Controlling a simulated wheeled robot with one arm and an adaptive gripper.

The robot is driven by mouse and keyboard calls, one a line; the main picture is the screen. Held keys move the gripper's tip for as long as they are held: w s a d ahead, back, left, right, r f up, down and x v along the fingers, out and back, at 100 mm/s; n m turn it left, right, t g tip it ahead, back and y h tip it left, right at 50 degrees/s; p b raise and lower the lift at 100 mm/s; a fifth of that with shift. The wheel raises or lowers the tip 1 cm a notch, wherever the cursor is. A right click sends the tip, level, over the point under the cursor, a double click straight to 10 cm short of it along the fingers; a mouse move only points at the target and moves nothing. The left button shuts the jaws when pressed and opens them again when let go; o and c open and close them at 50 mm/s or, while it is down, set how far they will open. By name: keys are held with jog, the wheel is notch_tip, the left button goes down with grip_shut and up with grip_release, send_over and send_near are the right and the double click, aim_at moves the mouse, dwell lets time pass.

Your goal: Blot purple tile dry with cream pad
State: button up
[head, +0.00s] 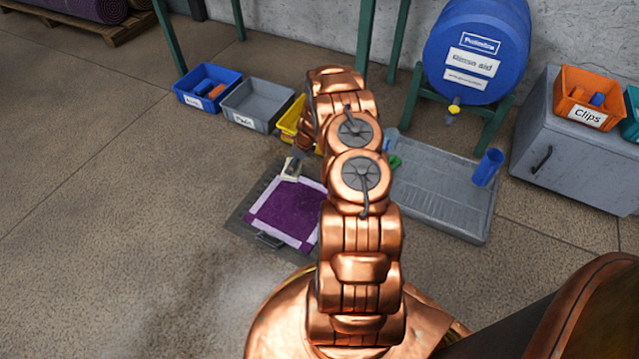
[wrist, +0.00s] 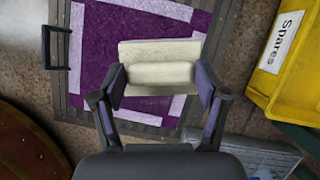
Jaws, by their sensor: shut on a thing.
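The purple tile (head: 283,214) has a pale border and lies on a dark grey board on the floor. It also shows in the wrist view (wrist: 95,70). The cream pad (wrist: 160,60) has a raised grip bar across it, and my gripper (wrist: 160,88) is shut on that bar. In the head view the pad (head: 292,169) is at the tile's far edge, by the pale border. In the wrist view it overlaps the border and part of the purple. I cannot tell whether it touches the tile. My arm hides the tile's right side in the head view.
A yellow bin labelled Spares (wrist: 285,50) stands close by the board. A grey bin (head: 252,106) and a blue bin (head: 207,88) are behind. A grey tray (head: 440,190) with a blue cup (head: 487,167) lies right. Floor on the left is clear.

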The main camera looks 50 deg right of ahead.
jog(key=s+d+f+m+h, duration=0.1)
jog(key=s+d+f+m, duration=0.2)
jog(key=s+f, duration=0.4)
jog(key=s, duration=0.3)
jog(key=shift+d+f, duration=0.35)
jog(key=shift+f+b, duration=1.1)
jog(key=shift+f, duration=1.25)
jog(key=shift+a+f, duration=0.1)
jog(key=shift+f, duration=0.55)
jog(key=shift+r+p, duration=0.95)
jog(key=shift+r, duration=1.3)
